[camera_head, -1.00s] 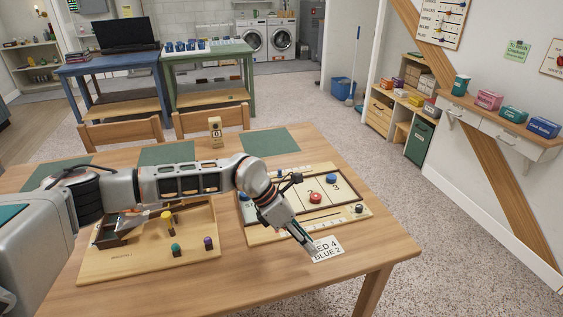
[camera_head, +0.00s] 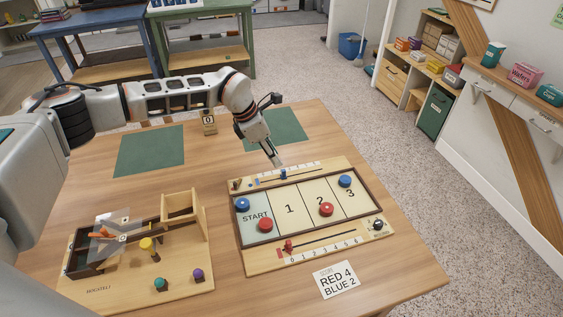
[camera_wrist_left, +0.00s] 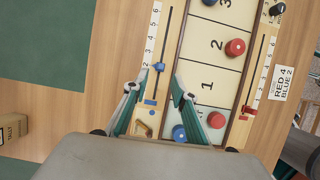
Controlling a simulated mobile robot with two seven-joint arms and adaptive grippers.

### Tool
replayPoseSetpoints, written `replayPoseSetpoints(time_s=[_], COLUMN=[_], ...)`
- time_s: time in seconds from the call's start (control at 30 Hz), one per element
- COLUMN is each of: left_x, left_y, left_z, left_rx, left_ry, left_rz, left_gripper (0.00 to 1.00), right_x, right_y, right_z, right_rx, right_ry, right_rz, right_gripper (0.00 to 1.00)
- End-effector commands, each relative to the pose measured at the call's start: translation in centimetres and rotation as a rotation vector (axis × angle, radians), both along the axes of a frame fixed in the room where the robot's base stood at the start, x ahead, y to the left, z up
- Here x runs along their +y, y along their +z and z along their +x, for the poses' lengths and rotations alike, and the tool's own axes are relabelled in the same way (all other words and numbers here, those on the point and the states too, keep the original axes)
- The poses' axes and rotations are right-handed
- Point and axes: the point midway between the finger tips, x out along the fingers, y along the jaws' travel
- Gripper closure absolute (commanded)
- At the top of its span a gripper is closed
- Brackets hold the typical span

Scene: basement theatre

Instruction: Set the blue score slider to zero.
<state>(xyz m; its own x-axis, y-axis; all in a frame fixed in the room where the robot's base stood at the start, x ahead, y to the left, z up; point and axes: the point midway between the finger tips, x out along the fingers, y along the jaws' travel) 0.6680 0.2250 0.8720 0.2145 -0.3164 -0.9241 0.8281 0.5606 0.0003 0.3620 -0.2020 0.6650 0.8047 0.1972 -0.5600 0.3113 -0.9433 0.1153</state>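The blue score slider (camera_head: 283,174) sits on the far-edge track of the wooden shuffle board (camera_head: 246,263). In the left wrist view the blue slider (camera_wrist_left: 159,67) is part way along its track, off the end nearest my gripper; its exact number is too small to read surely. My left gripper (camera_head: 276,162) points down at the far edge of the board. In the left wrist view its two green-lined fingers (camera_wrist_left: 155,91) are apart, with the track between them and the slider just beyond the tips. Nothing is held. My right gripper is in neither current view.
The red slider (camera_head: 288,246) is on the near-edge track. Red and blue pucks, such as the red one (camera_head: 326,209), lie on the board. A score card (camera_head: 336,280) reads "RED 4 BLUE 2". A wooden bagatelle game (camera_head: 185,283) stands left, and a tally counter (camera_head: 209,122) stands behind.

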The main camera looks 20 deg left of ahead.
Motion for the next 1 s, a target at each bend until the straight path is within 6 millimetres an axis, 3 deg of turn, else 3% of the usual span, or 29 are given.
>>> replayPoseSetpoints(time_s=[0.4, 0.8, 0.83, 0.93, 1.0], left_x=[-1.9, -2.2, -2.2, -2.2, -2.2], left_y=[-5.5, -6.4, -6.4, -6.3, -6.3], left_z=[1.2, 1.4, 1.4, 1.4, 1.4], left_rx=[0.001, 0.001, 0.001, 0.000, -0.001], left_ry=[0.001, 0.000, 0.000, 0.000, 0.000], left_rz=[-0.001, -0.001, -0.001, -0.001, -0.001], left_gripper=[0.74, 0.74, 0.76, 1.00, 1.00], right_x=[0.0, 0.1, 0.1, 0.1, 0.1], right_y=[-0.1, -0.1, -0.1, -0.1, -0.1], right_z=[0.0, 0.0, 0.0, 0.0, 0.0], right_rx=[0.000, 0.000, 0.000, 0.000, 0.000], right_ry=[-0.001, 0.000, 0.000, 0.000, 0.000], right_rz=[0.001, 0.002, 0.002, 0.002, 0.002], right_gripper=[0.60, 0.60, 0.60, 0.60, 0.60])
